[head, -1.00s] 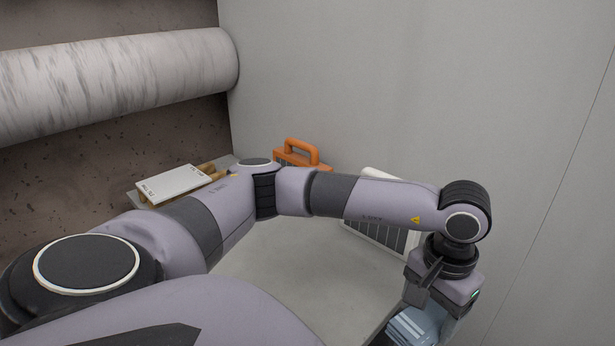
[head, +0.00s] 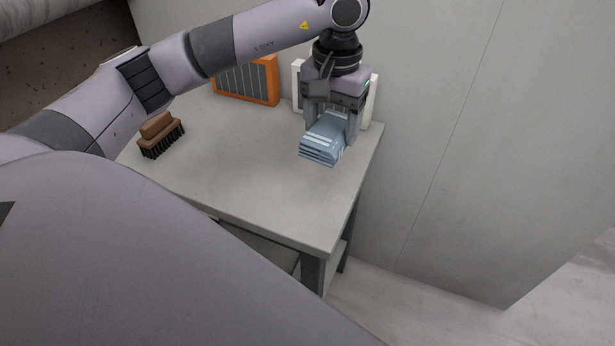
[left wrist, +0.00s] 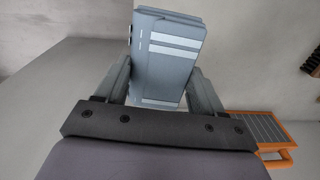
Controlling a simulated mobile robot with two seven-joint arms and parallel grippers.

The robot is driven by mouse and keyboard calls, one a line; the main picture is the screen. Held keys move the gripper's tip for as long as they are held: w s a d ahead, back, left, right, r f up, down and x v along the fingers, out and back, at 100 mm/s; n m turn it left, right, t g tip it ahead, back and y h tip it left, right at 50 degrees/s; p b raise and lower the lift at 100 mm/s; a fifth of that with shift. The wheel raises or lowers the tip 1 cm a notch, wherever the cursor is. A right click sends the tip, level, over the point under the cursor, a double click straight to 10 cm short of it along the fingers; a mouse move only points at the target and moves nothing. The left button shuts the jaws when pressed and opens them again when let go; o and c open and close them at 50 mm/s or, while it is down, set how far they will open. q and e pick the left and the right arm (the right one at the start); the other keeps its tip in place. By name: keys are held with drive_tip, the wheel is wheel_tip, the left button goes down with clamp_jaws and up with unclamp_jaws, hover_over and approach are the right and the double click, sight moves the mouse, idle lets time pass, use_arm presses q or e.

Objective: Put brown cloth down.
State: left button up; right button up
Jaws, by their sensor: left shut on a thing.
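My left gripper (head: 331,122) is shut on a folded blue-grey cloth (head: 322,145) with pale stripes. I see no brown cloth. The gripper points down and holds the cloth over the right part of the grey stone slab (head: 240,170). I cannot tell for sure whether the cloth's underside touches the slab. In the left wrist view the cloth (left wrist: 168,62) sits between the two fingers of the gripper (left wrist: 162,85). My right gripper is not in view.
A brown brush with dark bristles (head: 160,138) stands at the slab's left. An orange-framed grille (head: 247,82) and a white-framed thing (head: 298,88), partly hidden by my gripper, stand at the back by the wall (head: 440,130). The slab's middle and front are clear.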

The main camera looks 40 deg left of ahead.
sight(319, 118)
use_arm(q)
drive_tip(key=shift+n, duration=0.5)
drive_tip(key=a+r, duration=0.3)
drive_tip(key=shift+w+a+r+b, duration=0.1)
drive_tip(key=shift+w+r+b, duration=0.05)
drive_tip(key=shift+w+b, duration=0.2)
drive_tip(key=f, duration=1.4)
drive_tip(key=shift+w+a+f, duration=0.1)
drive_tip(key=shift+a+f, duration=0.15)
drive_tip(key=shift+a, duration=0.1)
wheel_tip(319, 118, down, 4)
drive_tip(key=shift+f, duration=0.2)
drive_tip(key=shift+f+b, duration=0.25)
drive_tip(key=shift+b, duration=0.05)
drive_tip(key=o, duration=0.9)
drive_tip(key=shift+o, duration=0.2)
